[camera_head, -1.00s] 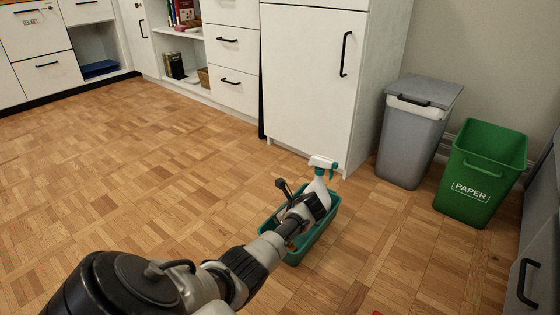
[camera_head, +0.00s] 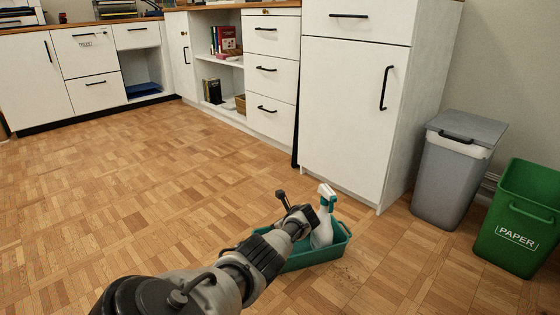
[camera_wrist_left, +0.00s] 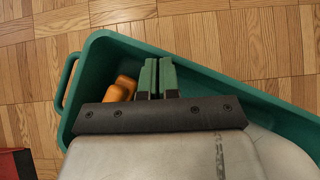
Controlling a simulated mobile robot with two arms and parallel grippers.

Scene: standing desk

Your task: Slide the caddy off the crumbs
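The teal caddy (camera_head: 335,252) stands on the parquet floor in front of the white cabinet. A white spray bottle with a teal trigger (camera_head: 322,222) stands in it. Dark specks like crumbs (camera_head: 347,272) lie on the floor just right of the caddy. My left arm reaches over the caddy and hides its left part. In the left wrist view, the caddy (camera_wrist_left: 100,48) is below my left gripper (camera_wrist_left: 157,64). Its fingers are together over the caddy's inside, with no held object visible. Orange items (camera_wrist_left: 121,90) lie in the caddy beside them. My right gripper is out of view.
A grey lidded bin (camera_head: 450,185) and a green paper bin (camera_head: 515,220) stand at the right. The white cabinet (camera_head: 350,120) is behind the caddy. A red object (camera_wrist_left: 14,164) lies at the wrist view's lower left. Floor to the left is clear.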

